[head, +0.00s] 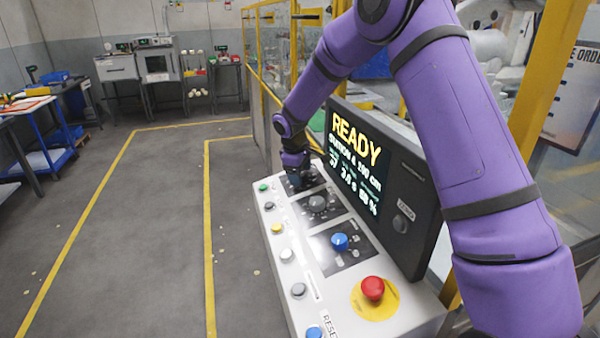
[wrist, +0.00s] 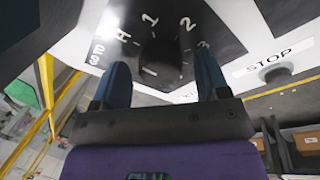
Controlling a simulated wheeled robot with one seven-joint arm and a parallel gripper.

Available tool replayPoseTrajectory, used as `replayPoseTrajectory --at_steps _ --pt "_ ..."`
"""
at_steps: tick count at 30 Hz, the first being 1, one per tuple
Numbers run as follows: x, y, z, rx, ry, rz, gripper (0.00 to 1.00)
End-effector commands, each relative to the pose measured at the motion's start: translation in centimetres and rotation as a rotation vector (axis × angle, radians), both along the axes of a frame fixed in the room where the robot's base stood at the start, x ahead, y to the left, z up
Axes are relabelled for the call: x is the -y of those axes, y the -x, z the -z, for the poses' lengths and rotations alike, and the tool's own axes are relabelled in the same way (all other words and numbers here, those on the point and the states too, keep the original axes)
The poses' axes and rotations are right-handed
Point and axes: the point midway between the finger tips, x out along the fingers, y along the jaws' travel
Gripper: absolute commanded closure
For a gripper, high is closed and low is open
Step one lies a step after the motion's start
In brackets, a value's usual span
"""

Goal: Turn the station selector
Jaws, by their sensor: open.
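The selector, a dark round knob (wrist: 160,55) on a black plate, shows in the wrist view. Printed marks around it include H, 1, 2 and 3; a pale mark shows near its lower left. My gripper (wrist: 161,72) is open, with one blue finger on each side of the knob. I cannot tell whether the fingers touch it. In the head view my gripper (head: 296,172) is low over the far end of the console (head: 410,312), and hides most of the knob there.
Nearer on the console are a grey dial (head: 317,203), a blue knob (head: 340,241) and a red mushroom button (head: 373,289). Several small buttons line its left edge. A screen (head: 372,175) reading READY stands close behind the knobs. The floor to the left is open.

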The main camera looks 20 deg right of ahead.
Motion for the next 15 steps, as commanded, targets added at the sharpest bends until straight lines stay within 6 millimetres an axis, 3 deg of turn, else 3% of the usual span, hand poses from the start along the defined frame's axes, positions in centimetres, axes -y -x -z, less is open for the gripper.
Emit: replayPoseTrajectory --at_steps 7,15 --pt "-0.3 0.2 -1.5 0.001 0.000 0.000 0.31" --pt "-1.3 0.8 -6.3 0.003 0.000 -0.001 0.31"
